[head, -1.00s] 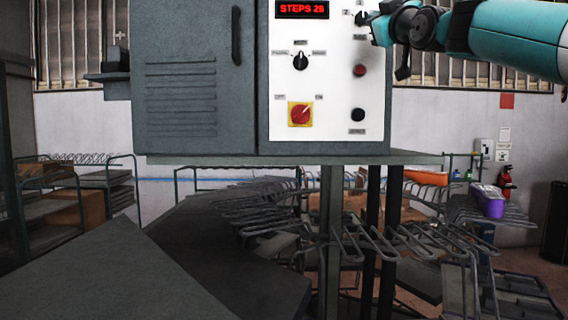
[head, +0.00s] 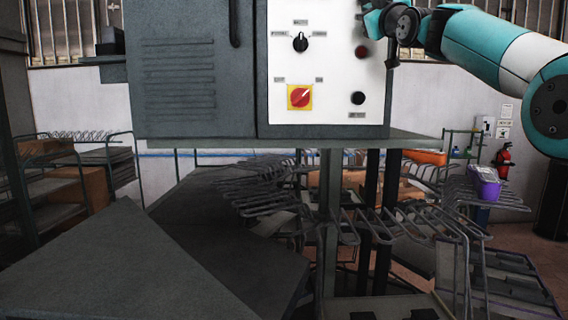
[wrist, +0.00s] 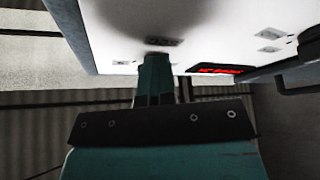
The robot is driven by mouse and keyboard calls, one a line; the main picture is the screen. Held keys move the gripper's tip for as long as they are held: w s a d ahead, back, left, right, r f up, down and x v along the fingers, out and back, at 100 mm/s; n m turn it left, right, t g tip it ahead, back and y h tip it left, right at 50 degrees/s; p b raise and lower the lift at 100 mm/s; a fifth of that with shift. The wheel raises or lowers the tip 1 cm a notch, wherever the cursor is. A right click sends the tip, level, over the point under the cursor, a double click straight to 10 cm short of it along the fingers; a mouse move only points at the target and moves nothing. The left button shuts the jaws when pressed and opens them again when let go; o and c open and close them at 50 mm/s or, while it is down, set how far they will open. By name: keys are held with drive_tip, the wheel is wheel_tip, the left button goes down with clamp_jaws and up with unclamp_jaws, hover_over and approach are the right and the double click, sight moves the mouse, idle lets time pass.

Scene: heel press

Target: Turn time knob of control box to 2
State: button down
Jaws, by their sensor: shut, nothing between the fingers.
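The control box's white panel (head: 326,75) shows in the head view, its top cut off by the frame edge. The time knob is not visible in either view now. In the wrist view the panel (wrist: 110,30) appears above my gripper, with a red display (wrist: 220,69) to the right and a small dark label (wrist: 163,41) near the fingertips. My gripper (wrist: 155,60) is shut and empty, with its tips up close against the panel area. The fingers block what lies directly in front of them, and I cannot tell whether they touch anything.
A grey cabinet door (head: 180,70) adjoins left. Metal racks (head: 290,200) fill the space below.

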drive_tip(key=shift+d+r, duration=0.25)
idle(0.3)
drive_tip(key=shift+d+r, duration=0.25)
drive_tip(key=shift+d, duration=0.25)
drive_tip(key=shift+d+r, duration=0.25)
drive_tip(key=shift+d, duration=0.2)
drive_tip(key=shift+s+d+f+b, duration=0.1)
drive_tip(key=shift+s+f+b, duration=0.15)
drive_tip(key=shift+s+b, duration=1.25)
drive_tip(key=shift+s+d+f+b, duration=0.1)
drive_tip(key=shift+s+f+b, duration=0.1)
drive_tip(key=shift+s+b, duration=1.25)
drive_tip(key=shift+w, duration=0.1)
